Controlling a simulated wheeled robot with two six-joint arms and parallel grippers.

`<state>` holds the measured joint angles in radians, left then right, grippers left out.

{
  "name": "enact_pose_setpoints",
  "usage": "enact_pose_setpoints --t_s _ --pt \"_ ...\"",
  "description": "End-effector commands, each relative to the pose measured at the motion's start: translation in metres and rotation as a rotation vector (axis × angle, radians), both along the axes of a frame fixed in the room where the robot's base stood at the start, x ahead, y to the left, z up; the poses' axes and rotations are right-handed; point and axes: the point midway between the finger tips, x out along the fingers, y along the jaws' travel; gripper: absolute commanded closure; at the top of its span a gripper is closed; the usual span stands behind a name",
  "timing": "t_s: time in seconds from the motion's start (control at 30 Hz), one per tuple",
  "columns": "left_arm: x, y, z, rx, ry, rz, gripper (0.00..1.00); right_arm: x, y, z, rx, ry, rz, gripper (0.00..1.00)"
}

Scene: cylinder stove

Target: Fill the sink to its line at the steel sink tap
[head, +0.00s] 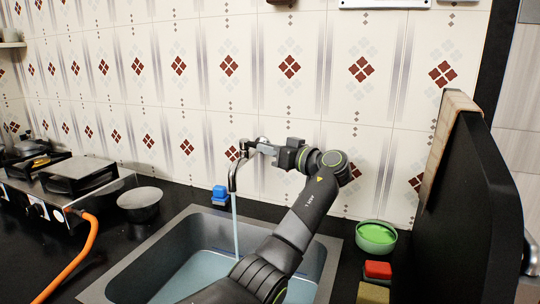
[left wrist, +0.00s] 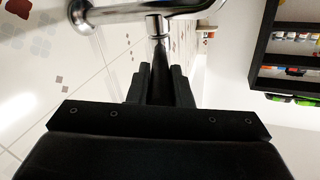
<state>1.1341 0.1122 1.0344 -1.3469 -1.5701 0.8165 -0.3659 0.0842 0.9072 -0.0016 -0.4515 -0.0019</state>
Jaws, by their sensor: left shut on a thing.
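The steel tap (head: 233,178) stands behind the sink, and a stream of water (head: 236,225) runs from its spout. In the left wrist view, the chrome tap (left wrist: 130,12) crosses the top, and the handle's stem (left wrist: 157,27) runs down between my dark fingers (left wrist: 160,85). My right gripper is not in view.
A stove (head: 65,190) with an orange hose (head: 80,255) is at the left, beside a dark bowl (head: 140,200). A blue block (head: 219,194) sits behind the sink. A green bowl (head: 376,238), a red-topped sponge (head: 378,270) and a tall black board (head: 465,210) stand at the right.

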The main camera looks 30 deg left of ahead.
Motion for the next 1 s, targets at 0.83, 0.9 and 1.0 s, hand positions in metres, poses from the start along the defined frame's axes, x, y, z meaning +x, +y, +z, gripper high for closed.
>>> enact_pose_setpoints --t_s 0.83,0.9,1.0 --pt "0.0003 0.0006 -0.0004 -0.001 0.001 0.015 0.59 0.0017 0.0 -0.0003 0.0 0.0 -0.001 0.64" --pt "0.0002 0.0006 -0.0003 -0.001 0.001 0.015 0.59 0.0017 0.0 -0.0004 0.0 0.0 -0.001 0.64" --pt "-0.0002 -0.0022 -0.0006 -0.001 0.0 0.014 0.59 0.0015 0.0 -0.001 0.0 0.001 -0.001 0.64"
